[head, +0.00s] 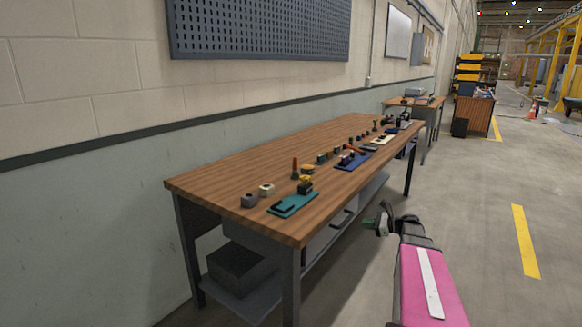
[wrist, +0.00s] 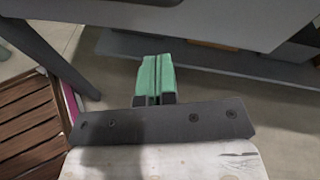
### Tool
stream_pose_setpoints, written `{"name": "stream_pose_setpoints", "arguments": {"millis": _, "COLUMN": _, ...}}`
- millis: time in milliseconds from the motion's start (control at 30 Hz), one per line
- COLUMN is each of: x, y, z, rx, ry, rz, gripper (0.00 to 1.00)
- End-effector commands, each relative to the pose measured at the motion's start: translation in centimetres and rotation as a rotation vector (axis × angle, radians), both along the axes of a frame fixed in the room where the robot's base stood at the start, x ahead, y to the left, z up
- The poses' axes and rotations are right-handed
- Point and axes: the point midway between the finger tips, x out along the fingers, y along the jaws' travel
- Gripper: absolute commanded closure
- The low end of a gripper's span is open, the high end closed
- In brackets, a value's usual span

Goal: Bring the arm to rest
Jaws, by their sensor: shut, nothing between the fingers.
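My gripper (head: 379,219) is at the right of the workbench's front edge in the head view, apart from the bench and over the floor. In the wrist view its two green fingers (wrist: 155,80) are together with nothing between them. My arm, with a pink and white link, reaches up from the bottom right of the head view.
A long wooden workbench (head: 230,173) stands along the wall, with several small parts and a teal tray (head: 293,204) and a blue tray (head: 352,162) on top. A grey box (head: 238,268) sits on its lower shelf. The floor (head: 490,240) to the right is clear.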

Motion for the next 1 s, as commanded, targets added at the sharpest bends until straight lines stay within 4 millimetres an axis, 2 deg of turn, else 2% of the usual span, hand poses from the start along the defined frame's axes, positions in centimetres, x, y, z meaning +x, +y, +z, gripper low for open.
{"name": "stream_pose_setpoints", "arguments": {"millis": 33, "x": -1.8, "y": 2.7, "z": -0.8, "rx": -0.093, "ry": -0.019, "rz": 0.057, "gripper": 1.00}}
{"name": "stream_pose_setpoints", "arguments": {"millis": 200, "x": -6.9, "y": 9.3, "z": -4.3, "rx": -0.449, "ry": -0.123, "rz": 0.310, "gripper": 1.00}}
{"name": "stream_pose_setpoints", "arguments": {"millis": 300, "x": -10.4, "y": 12.3, "z": -6.0, "rx": -0.660, "ry": -0.201, "rz": 0.503, "gripper": 1.00}}
{"name": "stream_pose_setpoints", "arguments": {"millis": 400, "x": -14.0, "y": 14.4, "z": -7.4, "rx": -0.856, "ry": -0.287, "rz": 0.718, "gripper": 1.00}}
{"name": "stream_pose_setpoints", "arguments": {"millis": 600, "x": -20.0, "y": 16.4, "z": -8.5, "rx": -1.174, "ry": -0.462, "rz": 1.170, "gripper": 1.00}}
{"name": "stream_pose_setpoints", "arguments": {"millis": 700, "x": -21.8, "y": 16.5, "z": -8.5, "rx": -1.273, "ry": -0.525, "rz": 1.351, "gripper": 1.00}}
{"name": "stream_pose_setpoints", "arguments": {"millis": 833, "x": -22.9, "y": 16.5, "z": -8.3, "rx": -1.342, "ry": -0.573, "rz": 1.494, "gripper": 1.00}}
{"name": "stream_pose_setpoints", "arguments": {"millis": 1000, "x": -23.1, "y": 16.4, "z": -8.3, "rx": -1.364, "ry": -0.587, "rz": 1.545, "gripper": 1.00}}
